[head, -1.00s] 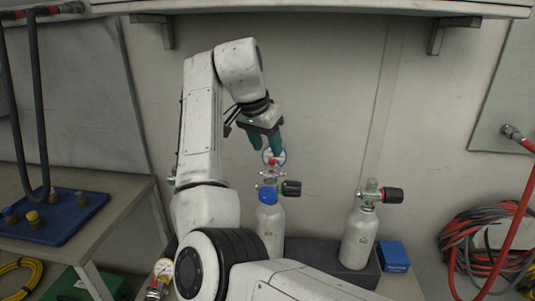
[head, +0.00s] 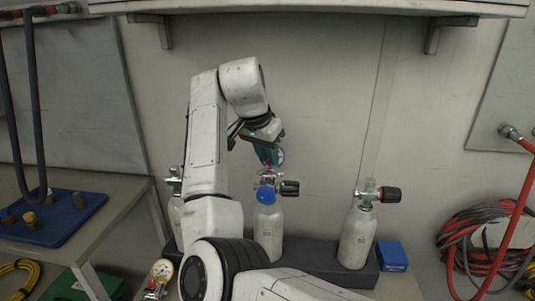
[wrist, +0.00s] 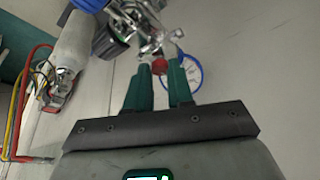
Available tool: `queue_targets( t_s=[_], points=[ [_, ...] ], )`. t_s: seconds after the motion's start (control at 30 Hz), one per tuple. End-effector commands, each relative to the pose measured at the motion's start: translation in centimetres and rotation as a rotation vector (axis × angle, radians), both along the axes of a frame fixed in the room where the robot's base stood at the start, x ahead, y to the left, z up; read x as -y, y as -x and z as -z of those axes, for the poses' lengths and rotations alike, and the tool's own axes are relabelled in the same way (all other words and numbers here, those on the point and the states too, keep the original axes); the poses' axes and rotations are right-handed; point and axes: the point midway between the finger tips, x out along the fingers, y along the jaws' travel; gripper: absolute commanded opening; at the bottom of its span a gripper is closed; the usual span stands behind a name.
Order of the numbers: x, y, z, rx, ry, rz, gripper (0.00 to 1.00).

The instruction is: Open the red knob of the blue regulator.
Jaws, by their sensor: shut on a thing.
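The blue regulator has a chrome body (head: 267,180), a blue cap (head: 265,194) and a blue-rimmed gauge (head: 281,156). It sits on top of the middle white cylinder (head: 268,232). In the wrist view, the red knob (wrist: 159,67) sits between the green fingertips of my gripper (wrist: 160,69), with the blue-rimmed gauge (wrist: 188,73) just right of it. My gripper (head: 268,158) points down at the regulator from above and is shut on the red knob. In the head view the fingers mostly hide the knob.
A second cylinder (head: 357,237) stands to the right, beside a blue box (head: 391,256). Another cylinder is partly hidden behind my arm at left. A black valve handwheel (head: 289,188) sticks out right of the regulator. A shelf (head: 310,8) runs overhead along the wall.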

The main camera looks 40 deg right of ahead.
Motion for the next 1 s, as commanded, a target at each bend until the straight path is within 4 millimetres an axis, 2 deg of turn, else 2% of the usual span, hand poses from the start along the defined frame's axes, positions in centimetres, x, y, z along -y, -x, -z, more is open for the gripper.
queue_targets(
  t_s=[0.13,0.57,1.0],
  points=[
    [0.0,0.02,-0.01,0.0,0.0,0.0,0.0],
    [0.05,0.13,-0.29,-0.001,0.0,-0.062,0.0],
    [0.25,0.55,-0.71,-0.002,0.0,-0.411,0.0]
  ],
)
